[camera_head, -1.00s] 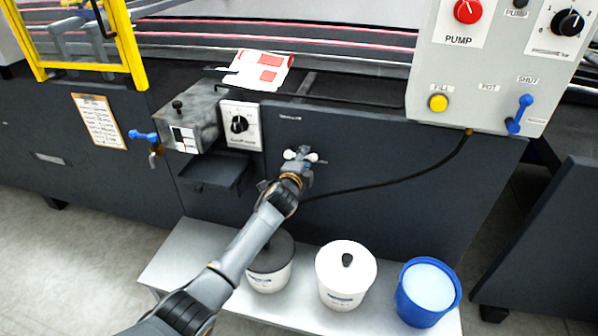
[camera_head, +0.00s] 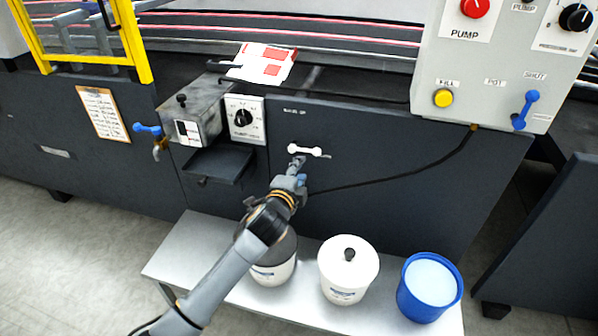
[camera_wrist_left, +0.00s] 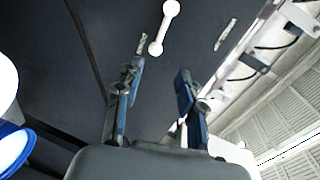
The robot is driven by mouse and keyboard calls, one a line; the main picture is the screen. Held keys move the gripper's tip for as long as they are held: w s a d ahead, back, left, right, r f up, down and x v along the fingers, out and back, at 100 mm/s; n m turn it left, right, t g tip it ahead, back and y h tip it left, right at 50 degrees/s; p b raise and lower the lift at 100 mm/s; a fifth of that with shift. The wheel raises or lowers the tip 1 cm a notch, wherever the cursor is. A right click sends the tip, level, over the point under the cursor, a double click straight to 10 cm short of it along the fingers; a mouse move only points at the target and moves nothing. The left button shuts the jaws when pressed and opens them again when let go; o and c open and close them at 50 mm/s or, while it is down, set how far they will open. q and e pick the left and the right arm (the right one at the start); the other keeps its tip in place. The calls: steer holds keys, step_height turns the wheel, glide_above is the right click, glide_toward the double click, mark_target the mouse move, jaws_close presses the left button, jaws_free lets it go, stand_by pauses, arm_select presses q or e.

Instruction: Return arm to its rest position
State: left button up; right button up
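My left arm comes in from the lower left of the head view. Its gripper (camera_head: 297,167) is in front of the dark machine panel (camera_head: 390,160), just below a white handle (camera_head: 305,151). In the left wrist view my left gripper (camera_wrist_left: 158,92) has its two blue-padded fingers apart, with nothing between them. The white handle (camera_wrist_left: 164,28) stands on the panel beyond the fingertips, apart from them. My right gripper is in neither view.
Below the arm a pale bench (camera_head: 200,245) holds a dark-lidded pot (camera_head: 272,270), a white lidded pot (camera_head: 347,270) and a blue bucket (camera_head: 428,287). A grey control box (camera_head: 500,60) is at the upper right. A small black tray (camera_head: 217,164) juts out left of the gripper.

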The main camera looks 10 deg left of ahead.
arm_select(q)
steer(key=s+a+f+n+g, duration=0.2)
steer(key=s+f+n+g, duration=0.15)
steer(key=s+f, duration=0.65)
steer(key=s+a+f+n+g+y, duration=0.1)
steer(key=s+f+n+g, duration=0.25)
steer(key=s+f, duration=0.7)
steer(key=s+a+f+n+g, duration=0.2)
steer(key=s+f+n+g, duration=0.3)
steer(key=f, duration=0.9)
steer(key=s+a+f+n+g+p, duration=0.1)
steer(key=s+p, duration=0.4)
steer(key=s, duration=0.6)
steer(key=s+a+f+n+g+p, duration=0.1)
steer(key=s+f+p, duration=0.2)
steer(key=s, duration=0.8)
steer(key=s+a+f+n+p, duration=0.1)
steer(key=s+f+p, duration=0.1)
steer(key=s+p, duration=0.6)
steer(key=s, duration=0.4)
steer(key=shift+a+f+g, duration=0.25)
steer(key=shift+g, duration=0.15)
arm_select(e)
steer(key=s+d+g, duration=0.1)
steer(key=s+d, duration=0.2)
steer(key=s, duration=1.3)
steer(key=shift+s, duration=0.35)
